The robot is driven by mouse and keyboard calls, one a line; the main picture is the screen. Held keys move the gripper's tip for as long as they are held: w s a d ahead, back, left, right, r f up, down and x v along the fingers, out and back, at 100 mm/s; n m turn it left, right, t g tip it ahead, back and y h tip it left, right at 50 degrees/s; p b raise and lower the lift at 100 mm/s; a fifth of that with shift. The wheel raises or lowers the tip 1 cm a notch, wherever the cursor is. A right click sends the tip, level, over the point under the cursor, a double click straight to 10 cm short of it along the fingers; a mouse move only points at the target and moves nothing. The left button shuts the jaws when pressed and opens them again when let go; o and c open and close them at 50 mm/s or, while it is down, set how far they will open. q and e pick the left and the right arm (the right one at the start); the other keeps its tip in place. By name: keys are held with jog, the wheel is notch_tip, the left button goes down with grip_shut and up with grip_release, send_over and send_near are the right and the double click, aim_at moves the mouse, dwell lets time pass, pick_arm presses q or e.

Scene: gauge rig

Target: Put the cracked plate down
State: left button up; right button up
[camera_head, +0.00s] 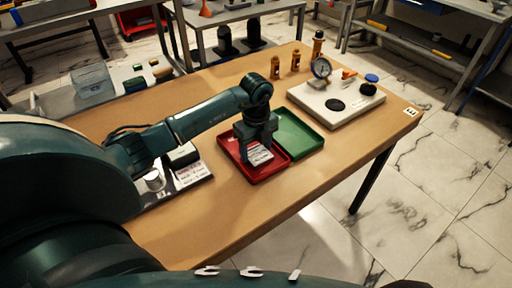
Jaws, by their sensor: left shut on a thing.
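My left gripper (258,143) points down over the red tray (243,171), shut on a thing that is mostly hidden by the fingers. I take it to be the cracked plate; no crack can be made out. A pale, marked rectangular patch (261,156) shows just below the fingers, inside the tray's outline. I cannot tell whether it is part of the plate or a label in the tray. I also cannot tell whether the held thing touches the tray floor. The green tray (304,140) adjoins the red tray on the right and looks empty. My right gripper is not in view.
A metal tray (196,174) with a block lies left. The wooden table's front strip (240,210) is clear.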

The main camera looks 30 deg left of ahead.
aim_at(256, 153)
pick_arm(q)
jog(key=shift+f, duration=0.15)
jog(key=o, duration=1.1)
jog(key=shift+c, duration=0.2)
notch_tip(256, 153, up, 12)
jog(key=shift+r, duration=0.2)
jog(key=shift+s+f, duration=0.1)
